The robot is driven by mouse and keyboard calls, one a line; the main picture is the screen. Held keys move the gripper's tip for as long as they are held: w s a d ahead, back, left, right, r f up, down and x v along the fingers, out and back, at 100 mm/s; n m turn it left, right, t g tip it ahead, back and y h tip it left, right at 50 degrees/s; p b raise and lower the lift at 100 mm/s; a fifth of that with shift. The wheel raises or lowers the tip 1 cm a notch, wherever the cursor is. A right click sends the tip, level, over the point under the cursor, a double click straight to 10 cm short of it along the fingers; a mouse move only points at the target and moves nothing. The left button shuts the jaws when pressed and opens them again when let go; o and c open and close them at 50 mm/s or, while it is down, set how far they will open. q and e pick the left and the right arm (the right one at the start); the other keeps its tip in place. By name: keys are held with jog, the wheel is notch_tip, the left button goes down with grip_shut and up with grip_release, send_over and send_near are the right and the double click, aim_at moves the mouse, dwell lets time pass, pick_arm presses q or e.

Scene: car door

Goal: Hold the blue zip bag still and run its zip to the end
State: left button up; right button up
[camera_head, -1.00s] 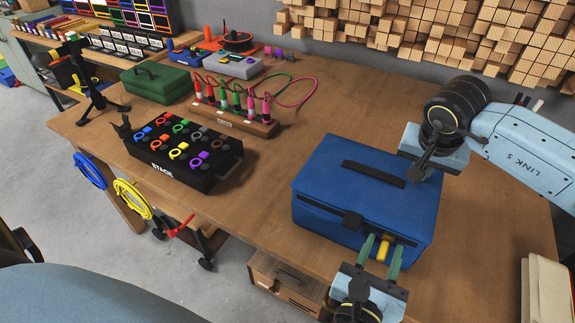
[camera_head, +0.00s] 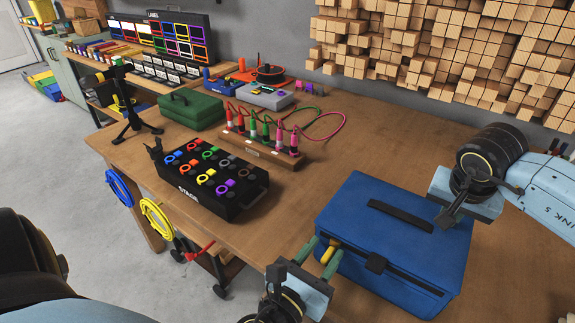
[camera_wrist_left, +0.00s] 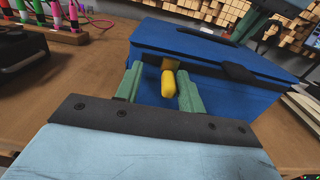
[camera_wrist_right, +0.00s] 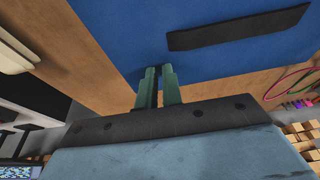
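The blue zip bag (camera_head: 400,230) sits upright on the table, with a black handle strip on its lid and a zip line along its front. The yellow zip pull (camera_head: 328,253) is near the front's left end, left of the black front tab (camera_head: 376,263). My left gripper (camera_head: 318,256) is open with its green fingers either side of the pull; the left wrist view shows the pull (camera_wrist_left: 168,82) nearer the right finger. My right gripper (camera_wrist_right: 158,82) has its fingers close together at the bag's right side edge, seemingly on a small dark piece of it; the head view mostly hides its fingertips.
A black box with coloured knobs (camera_head: 210,180), a wooden block with coloured plugs and cables (camera_head: 262,150) and a green case (camera_head: 191,108) stand to the left. Bare table lies between them and the bag. Wooden blocks (camera_head: 450,50) cover the back wall.

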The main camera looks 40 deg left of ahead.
pick_arm(q)
jog(key=s, duration=1.2)
jog(key=a+f+n+g, duration=0.2)
jog(key=f+n, duration=0.1)
jog(key=f, duration=0.5)
jog(key=a+f+n+g+y, duration=0.1)
jog(key=a+f+n+g, duration=0.2)
jog(key=f, duration=0.6)
jog(key=shift+a+f+n+y, duration=0.25)
jog(key=shift+f+n+y, duration=0.05)
jog(key=shift+n, duration=0.5)
jog(key=shift+w, duration=0.1)
jog(key=d+r+m+t+h, duration=0.1)
jog(key=d+r+m+t, duration=0.25)
jog(key=r, duration=0.55)
jog(key=d+r+m+t+h, duration=0.15)
jog(key=r+m, duration=0.25)
jog(key=r, duration=0.4)
jog(key=shift+y, duration=0.45)
jog(key=w, duration=1)
jog(key=shift+w+d+r, duration=0.1)
jog(key=shift+d+r, duration=0.15)
jog(key=shift+w, duration=0.8)
